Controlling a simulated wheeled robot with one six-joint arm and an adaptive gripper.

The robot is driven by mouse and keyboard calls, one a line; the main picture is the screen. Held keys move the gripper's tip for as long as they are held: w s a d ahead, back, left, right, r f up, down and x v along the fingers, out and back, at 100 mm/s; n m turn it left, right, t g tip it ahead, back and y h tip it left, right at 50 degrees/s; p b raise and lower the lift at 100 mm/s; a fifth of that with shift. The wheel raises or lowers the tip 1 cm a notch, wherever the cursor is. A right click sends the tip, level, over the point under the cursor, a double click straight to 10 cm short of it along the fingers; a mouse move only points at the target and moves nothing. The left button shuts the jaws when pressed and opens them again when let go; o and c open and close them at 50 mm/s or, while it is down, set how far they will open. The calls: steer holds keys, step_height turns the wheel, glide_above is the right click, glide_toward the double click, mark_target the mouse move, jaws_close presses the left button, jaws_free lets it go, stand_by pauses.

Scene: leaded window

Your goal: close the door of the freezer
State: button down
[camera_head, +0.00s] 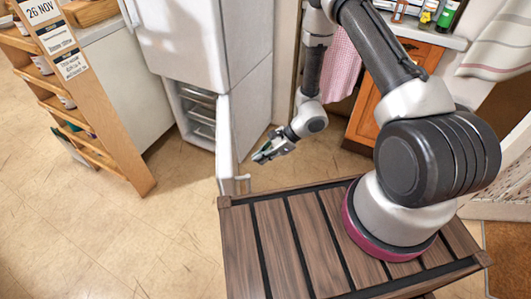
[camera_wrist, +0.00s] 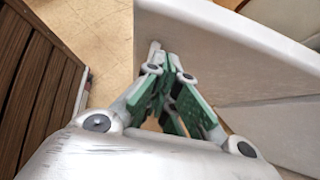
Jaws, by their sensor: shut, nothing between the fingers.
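The freezer (camera_head: 197,108) is the lower part of a white fridge, and its drawers show through the open front. Its white door (camera_head: 224,140) stands swung out from the right edge of the front, seen nearly edge-on. A handle (camera_head: 242,184) sticks out near its free end. My gripper (camera_head: 262,157) is right of the door, on its outer side, with green-padded fingers shut and empty. In the wrist view, the fingers (camera_wrist: 160,80) are close to a white panel (camera_wrist: 225,55), which looks like the door. I cannot tell whether they touch it.
My wooden-slatted base (camera_head: 300,235) stands just in front of the door's free end. A wooden shelf rack (camera_head: 85,110) is at the left. An orange cabinet (camera_head: 365,115) and a pink cloth (camera_head: 341,65) are at the right. Floor (camera_head: 165,215) left of the door is clear.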

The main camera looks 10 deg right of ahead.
steer(key=a+f, duration=0.2)
steer(key=a, duration=0.1)
steer(key=a+f, duration=0.1)
steer(key=a, duration=0.1)
steer(key=shift+w+a, duration=0.25)
steer(key=shift+a, duration=0.65)
steer(key=shift+a, duration=0.1)
